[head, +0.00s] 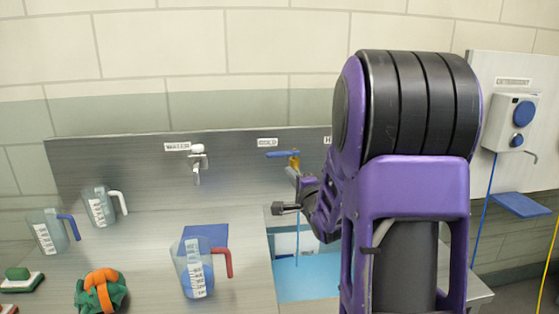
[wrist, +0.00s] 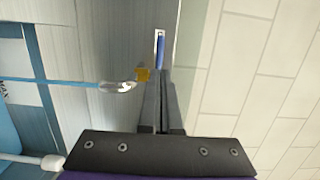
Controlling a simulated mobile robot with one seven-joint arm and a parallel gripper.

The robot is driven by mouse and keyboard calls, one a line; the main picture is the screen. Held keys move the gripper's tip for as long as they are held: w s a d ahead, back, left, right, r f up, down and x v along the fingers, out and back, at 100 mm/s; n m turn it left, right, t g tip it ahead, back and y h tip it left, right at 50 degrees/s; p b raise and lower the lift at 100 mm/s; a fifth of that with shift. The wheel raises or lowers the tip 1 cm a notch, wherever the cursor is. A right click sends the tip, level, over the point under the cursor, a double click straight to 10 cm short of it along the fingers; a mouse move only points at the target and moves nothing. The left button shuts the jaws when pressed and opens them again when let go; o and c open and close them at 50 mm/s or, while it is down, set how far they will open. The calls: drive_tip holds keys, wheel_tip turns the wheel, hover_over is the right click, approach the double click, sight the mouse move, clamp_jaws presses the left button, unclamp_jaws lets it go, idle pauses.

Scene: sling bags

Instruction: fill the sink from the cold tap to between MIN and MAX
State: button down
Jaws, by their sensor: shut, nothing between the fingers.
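The cold tap (head: 294,163) has a brass body and a blue lever (head: 280,154) reaching left along the back wall. A thin blue stream falls from its spout (wrist: 118,87) into the sink (head: 272,262), which shows light blue water (head: 305,285). My arm hides the sink's right part.
A clear jug (head: 187,262) with a red handle stands left of the sink, by a blue cloth (head: 208,236). Two more jugs (head: 98,208) (head: 45,232), another tap (head: 198,165) and a green-orange bundle (head: 100,291) are further left. A dispenser (head: 510,122) hangs at right.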

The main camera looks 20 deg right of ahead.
sight(276, 156)
drive_tip(key=w, duration=0.3)
drive_tip(key=w+d, duration=0.1)
drive_tip(key=w, duration=0.7)
drive_tip(key=shift+d+p, duration=0.15)
drive_tip(key=shift+p, duration=0.2)
